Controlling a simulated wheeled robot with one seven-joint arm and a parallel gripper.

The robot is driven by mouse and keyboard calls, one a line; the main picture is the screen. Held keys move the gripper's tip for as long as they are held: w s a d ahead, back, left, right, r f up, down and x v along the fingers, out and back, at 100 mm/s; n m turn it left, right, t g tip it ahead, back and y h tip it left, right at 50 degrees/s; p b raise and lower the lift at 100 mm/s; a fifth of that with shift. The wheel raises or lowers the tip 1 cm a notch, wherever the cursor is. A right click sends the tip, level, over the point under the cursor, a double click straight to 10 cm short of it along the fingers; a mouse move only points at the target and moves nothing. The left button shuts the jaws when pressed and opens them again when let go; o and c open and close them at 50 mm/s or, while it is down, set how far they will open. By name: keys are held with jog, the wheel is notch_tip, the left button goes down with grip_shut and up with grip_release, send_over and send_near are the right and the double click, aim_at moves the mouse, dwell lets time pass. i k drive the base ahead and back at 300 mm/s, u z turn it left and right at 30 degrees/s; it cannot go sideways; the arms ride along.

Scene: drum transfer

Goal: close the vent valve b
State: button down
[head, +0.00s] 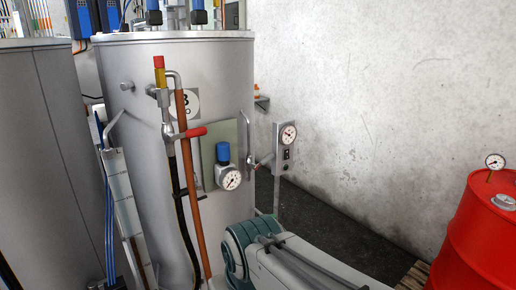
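A large grey tank (130,75) stands in the middle, with a round label (187,104) that seems to read B, partly hidden by pipes. On its front is a valve with a red lever (188,133) pointing right, roughly level, across a copper-coloured pipe (193,205). Above it is an upright yellow and red handle or cap (159,70). I cannot tell which of these is vent valve b. My arm shows at the bottom centre, below and right of the valve; my gripper is out of view.
A blue-topped gauge (229,178) is on the tank front. A gauge box (285,147) on a post stands right of the tank. A red drum (470,235) with a gauge is at far right. Another grey tank (35,150) stands left. Bare floor lies along the wall.

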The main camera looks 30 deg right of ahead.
aim_at(268, 158)
jog(key=z, duration=0.6)
jog(key=i, duration=1)
jog(key=z, duration=0.8)
